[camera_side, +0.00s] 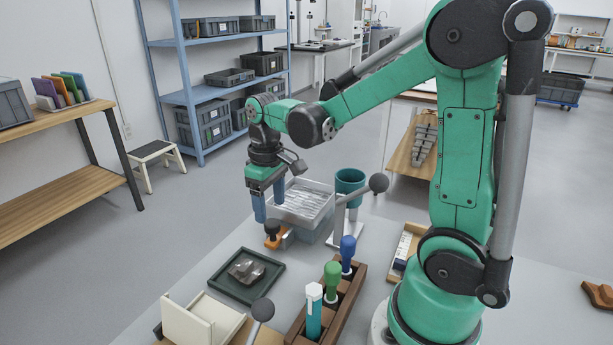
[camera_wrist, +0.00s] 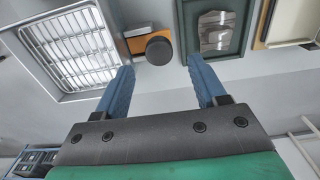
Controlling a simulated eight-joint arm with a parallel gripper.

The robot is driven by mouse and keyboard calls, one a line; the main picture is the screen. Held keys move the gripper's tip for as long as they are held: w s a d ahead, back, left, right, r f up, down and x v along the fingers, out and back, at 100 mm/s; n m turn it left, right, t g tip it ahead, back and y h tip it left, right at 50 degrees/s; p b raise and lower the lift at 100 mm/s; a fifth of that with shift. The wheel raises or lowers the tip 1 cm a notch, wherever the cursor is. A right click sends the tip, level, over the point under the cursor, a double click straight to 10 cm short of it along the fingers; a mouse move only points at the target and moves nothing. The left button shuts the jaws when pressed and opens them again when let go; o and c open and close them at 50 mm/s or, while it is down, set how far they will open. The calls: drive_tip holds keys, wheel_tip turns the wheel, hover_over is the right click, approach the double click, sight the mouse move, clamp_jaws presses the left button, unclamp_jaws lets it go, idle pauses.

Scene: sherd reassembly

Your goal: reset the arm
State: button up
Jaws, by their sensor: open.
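My green gripper (camera_side: 270,204) hangs over the grey table with its two blue fingers pointing down. The fingers are open and nothing is between them. In the wrist view the fingertips (camera_wrist: 161,65) stand wide apart. A dark green tray (camera_side: 218,287) lies in front of the gripper and holds brownish-grey sherds (camera_side: 246,269). The sherds also show in the wrist view (camera_wrist: 217,30). An orange block with a dark round knob (camera_side: 272,238) stands just below the fingers; it also shows in the wrist view (camera_wrist: 158,48). I cannot tell the exact height of the fingertips above it.
A grey bin with a wire rack (camera_side: 318,197) sits behind the gripper. A teal cup (camera_side: 350,176) stands right of it, near a grey ball-ended rod (camera_side: 378,183). A brown wooden rack (camera_side: 343,310) holds blue-, green- and teal-coloured tools. A cream stand (camera_side: 195,322) is at front left.

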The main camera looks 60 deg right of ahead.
drive_tip(key=shift+r, duration=0.1)
drive_tip(key=shift+s+a+r, duration=0.1)
drive_tip(key=shift+a+r, duration=0.1)
drive_tip(key=shift+a, duration=0.1)
drive_tip(key=s+a+r+t, duration=0.3)
drive_tip(key=a+r+t, duration=0.1)
drive_tip(key=a+t, duration=0.3)
drive_tip(key=shift+a, duration=0.2)
idle(0.8)
